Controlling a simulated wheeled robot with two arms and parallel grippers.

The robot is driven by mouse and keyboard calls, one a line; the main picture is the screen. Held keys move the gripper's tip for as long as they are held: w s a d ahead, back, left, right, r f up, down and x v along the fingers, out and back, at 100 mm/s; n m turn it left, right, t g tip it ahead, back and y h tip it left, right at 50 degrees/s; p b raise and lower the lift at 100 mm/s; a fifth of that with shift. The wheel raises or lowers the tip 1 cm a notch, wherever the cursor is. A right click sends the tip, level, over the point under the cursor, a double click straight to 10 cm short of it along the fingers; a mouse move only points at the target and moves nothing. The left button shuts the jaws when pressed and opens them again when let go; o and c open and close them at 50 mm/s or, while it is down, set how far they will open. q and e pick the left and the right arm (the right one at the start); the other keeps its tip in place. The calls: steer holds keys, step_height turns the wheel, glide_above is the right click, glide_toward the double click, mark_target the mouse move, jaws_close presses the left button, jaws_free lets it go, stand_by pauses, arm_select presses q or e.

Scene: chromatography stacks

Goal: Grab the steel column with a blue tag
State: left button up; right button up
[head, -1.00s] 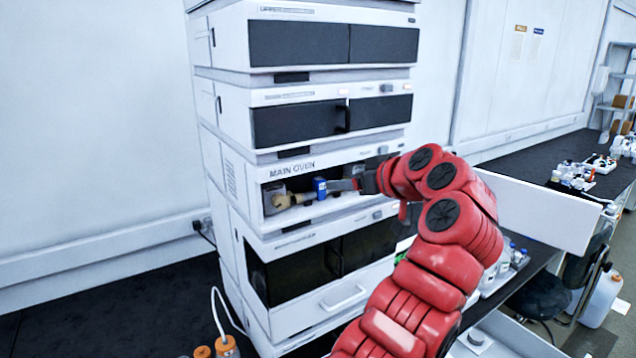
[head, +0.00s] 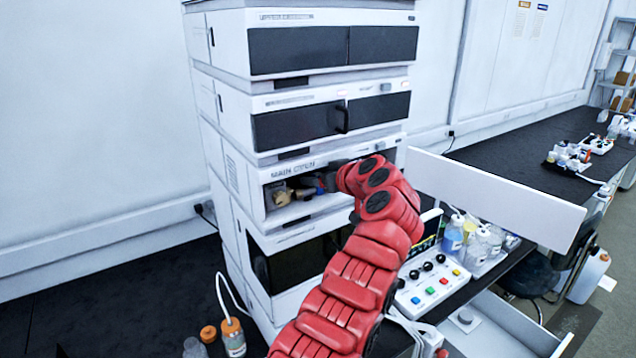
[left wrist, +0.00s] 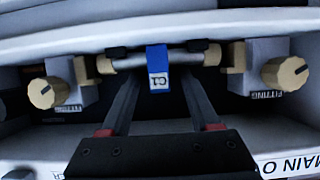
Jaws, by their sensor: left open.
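The steel column (left wrist: 134,63) lies level inside the main oven bay, with a blue tag (left wrist: 158,58) marked C1 hanging at its middle. In the head view my gripper (head: 328,181) reaches into the bay, and my arm hides part of the column. My right gripper is not in view.
The main oven (head: 245,176) is one unit of a tall white stack, with closed dark-fronted units above. A white panel (head: 490,195) stands out to the right. A button box (head: 432,288) and bottles (head: 452,236) stand right of my arm; an orange-capped bottle (head: 233,338) stands lower left.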

arm_select(q)
jaws_close()
stand_by(0.5)
